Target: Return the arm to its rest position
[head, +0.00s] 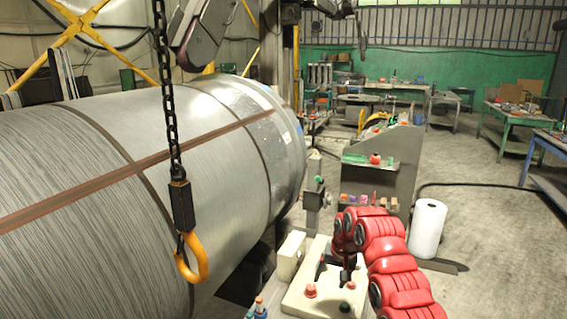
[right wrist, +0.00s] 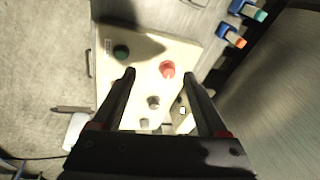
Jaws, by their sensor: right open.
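My right arm, red and jointed, reaches in from the lower right in the head view. Its dark right gripper (head: 334,272) is over a pale control box (head: 325,302). In the right wrist view the two fingers of the right gripper (right wrist: 159,76) stand apart with nothing between them that they hold. The box (right wrist: 185,48) below them carries a red button (right wrist: 167,69), a green button (right wrist: 121,52) and a grey knob (right wrist: 153,102). I cannot tell how far the fingertips are above the box. My left gripper is not in view.
A huge metal cylinder (head: 225,150) fills the left. A chain with a yellow hook (head: 192,262) hangs in front of it. A grey cabinet (head: 400,150) and a white roll (head: 427,228) stand beyond my arm. Workbenches (head: 520,125) are at the right, with open floor (head: 460,165) before them.

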